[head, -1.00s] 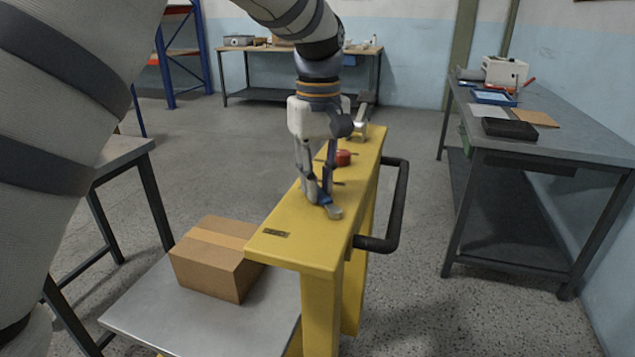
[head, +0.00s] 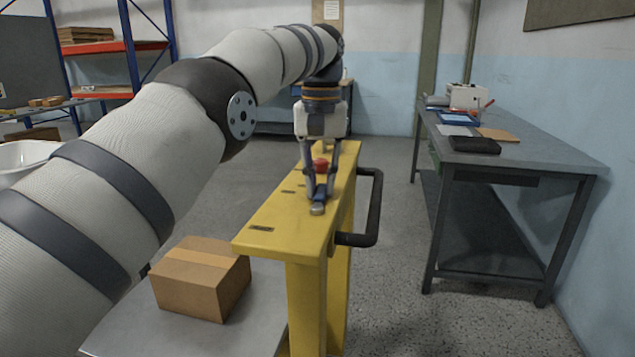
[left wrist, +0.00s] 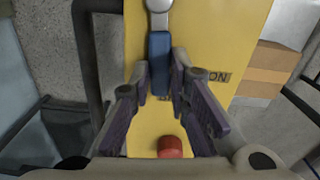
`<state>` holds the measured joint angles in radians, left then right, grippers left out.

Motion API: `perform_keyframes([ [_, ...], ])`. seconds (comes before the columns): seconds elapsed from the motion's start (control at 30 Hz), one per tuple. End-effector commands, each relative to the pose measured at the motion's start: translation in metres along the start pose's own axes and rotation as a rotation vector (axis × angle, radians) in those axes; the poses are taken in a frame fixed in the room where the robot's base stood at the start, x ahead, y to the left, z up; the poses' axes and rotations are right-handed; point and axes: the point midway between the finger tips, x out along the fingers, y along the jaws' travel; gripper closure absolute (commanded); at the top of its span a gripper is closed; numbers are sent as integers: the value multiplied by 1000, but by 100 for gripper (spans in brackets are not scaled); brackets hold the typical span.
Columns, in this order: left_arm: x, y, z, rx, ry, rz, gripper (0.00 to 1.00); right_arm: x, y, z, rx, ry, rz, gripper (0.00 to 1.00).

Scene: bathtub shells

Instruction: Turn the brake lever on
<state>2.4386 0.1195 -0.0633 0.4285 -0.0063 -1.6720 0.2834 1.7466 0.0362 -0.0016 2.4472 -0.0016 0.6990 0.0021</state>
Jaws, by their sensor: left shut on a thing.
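The brake lever has a round grey hub (head: 317,209) and a blue grip (left wrist: 159,62). It sits on top of the yellow post (head: 262,243). In the left wrist view the grip points from the hub straight along the yellow top, towards the red button (left wrist: 170,147). My left gripper (head: 320,193) is shut on the blue grip, one finger on each side; its fingers also show in the left wrist view (left wrist: 160,72). An "ON" label (left wrist: 217,76) lies to the right of the grip. Part of another label near the grip's end is hidden by a finger. My right gripper is not seen.
A black handle bar (head: 374,205) juts from the post's right side. A cardboard box (head: 200,280) rests on the grey metal platform (head: 262,300) at left. A workbench (head: 520,155) stands at right. The floor between post and workbench is clear.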

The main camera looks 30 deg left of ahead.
Motion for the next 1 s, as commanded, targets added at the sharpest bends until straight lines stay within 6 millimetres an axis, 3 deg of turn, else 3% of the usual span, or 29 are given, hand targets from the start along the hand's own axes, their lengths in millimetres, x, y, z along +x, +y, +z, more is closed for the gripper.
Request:
perform_keyframes([
  [0.33, 1, 6, 1, 117, -1, 1, 100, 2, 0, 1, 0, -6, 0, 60],
  [0.83, 1, 7, 1, 136, 0, 1, 100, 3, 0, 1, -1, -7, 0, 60],
  [0.87, 1, 7, 1, 136, 0, 1, 81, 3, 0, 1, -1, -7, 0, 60],
  [0.9, 1, 7, 1, 136, 0, 1, 72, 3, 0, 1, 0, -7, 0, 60],
  [0.93, 1, 7, 1, 136, 1, 1, 65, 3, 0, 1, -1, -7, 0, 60],
  [1.0, 1, 7, 1, 135, 1, 1, 63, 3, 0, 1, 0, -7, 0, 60],
])
